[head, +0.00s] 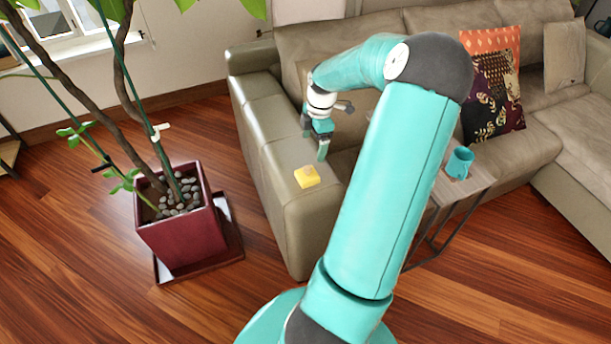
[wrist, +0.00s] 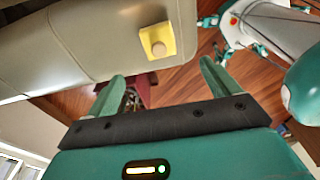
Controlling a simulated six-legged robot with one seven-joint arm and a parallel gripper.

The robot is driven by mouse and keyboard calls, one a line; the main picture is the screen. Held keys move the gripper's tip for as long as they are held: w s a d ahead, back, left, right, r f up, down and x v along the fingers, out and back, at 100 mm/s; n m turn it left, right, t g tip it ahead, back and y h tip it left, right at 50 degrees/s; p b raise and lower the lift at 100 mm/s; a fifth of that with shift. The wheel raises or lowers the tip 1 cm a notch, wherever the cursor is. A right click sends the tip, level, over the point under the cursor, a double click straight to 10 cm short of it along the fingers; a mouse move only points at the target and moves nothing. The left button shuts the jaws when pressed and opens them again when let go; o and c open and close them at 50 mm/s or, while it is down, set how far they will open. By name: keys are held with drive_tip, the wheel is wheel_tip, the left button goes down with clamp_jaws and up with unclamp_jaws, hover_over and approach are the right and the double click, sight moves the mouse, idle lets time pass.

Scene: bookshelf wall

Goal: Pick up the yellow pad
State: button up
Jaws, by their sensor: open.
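The yellow pad (head: 307,177) lies on top of the sofa's left armrest, near its front end. In the wrist view the yellow pad (wrist: 158,42) shows as a yellow square with a round beige spot or knob on it. My gripper (head: 315,144) is above the armrest, a little behind the pad in the head view. In the wrist view my gripper (wrist: 160,82) has its two fingers spread wide with nothing between them. The pad is beyond the fingertips and apart from them.
The sofa armrest (head: 290,210) bears the pad. A potted plant in a dark red pot (head: 185,238) stands on the floor to the left. A side table (head: 464,190) with a teal mug (head: 459,163) stands right of my arm. Wooden floor is clear between pot and sofa.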

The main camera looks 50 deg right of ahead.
sight(308, 167)
drive_tip(key=f, duration=0.4)
drive_tip(key=a+f, duration=0.1)
drive_tip(key=f, duration=0.4)
drive_tip(key=w+f, duration=0.1)
drive_tip(key=f, duration=0.3)
drive_tip(key=shift+w+a+f, duration=0.1)
drive_tip(key=shift+a+f, duration=0.1)
drive_tip(key=shift+f, duration=0.1)
drive_tip(key=shift+c, duration=0.5)
drive_tip(key=c, duration=1)
